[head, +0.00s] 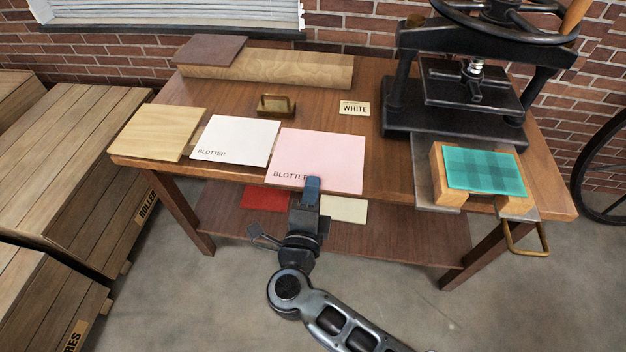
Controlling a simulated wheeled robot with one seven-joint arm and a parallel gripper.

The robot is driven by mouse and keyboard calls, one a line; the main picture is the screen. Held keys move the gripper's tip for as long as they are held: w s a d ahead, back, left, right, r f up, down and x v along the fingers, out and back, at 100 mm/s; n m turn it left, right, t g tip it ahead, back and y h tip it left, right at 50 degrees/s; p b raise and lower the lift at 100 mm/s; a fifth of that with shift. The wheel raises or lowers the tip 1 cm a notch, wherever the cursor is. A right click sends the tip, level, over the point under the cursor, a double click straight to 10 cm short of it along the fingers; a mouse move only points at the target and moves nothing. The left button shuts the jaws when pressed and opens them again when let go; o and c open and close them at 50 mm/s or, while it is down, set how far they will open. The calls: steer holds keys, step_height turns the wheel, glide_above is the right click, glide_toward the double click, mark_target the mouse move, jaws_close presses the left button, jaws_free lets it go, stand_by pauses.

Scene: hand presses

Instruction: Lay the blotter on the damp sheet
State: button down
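A pink blotter (320,155) marked BLOTTER lies along the table's front edge, at the middle. A white blotter (237,138), also marked BLOTTER, lies to its left. A teal checked sheet (485,172), which looks like the damp sheet, lies across wooden blocks on the press plate at the right. My gripper (312,186) is at the pink blotter's front edge, its blue fingertips overlapping that edge in the picture. I cannot tell whether the fingers are closed on it; the gap between them is hidden.
The black press (455,85) stands behind the sheet; its brass handle (526,240) juts out in front. A card (354,108) reads WHITE.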

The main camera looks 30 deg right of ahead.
mark_target(327, 184)
steer(key=v, duration=1.3)
stand_by(0.6)
steer(key=w+d+n+t+y, duration=0.1)
steer(key=w+d+n+y, duration=0.1)
steer(key=w+d+y, duration=0.1)
steer(key=w+d+r+n+t+y+b, duration=0.1)
steer(key=w+d+n+y, duration=0.1)
steer(key=w+d+y, duration=0.1)
steer(key=w+d+n+t+y, duration=0.1)
steer(key=w+d+n+y, duration=0.1)
steer(key=w+d+y, duration=0.1)
steer(key=shift+w+d+r, duration=0.25)
steer(key=shift+w+d, duration=0.15)
steer(key=shift+w, duration=0.15)
steer(key=shift+w+d+r+n+y, duration=0.1)
steer(key=shift+d+r+n+y, duration=0.05)
steer(key=shift+d+n+y, duration=0.55)
steer(key=shift+a, duration=0.1)
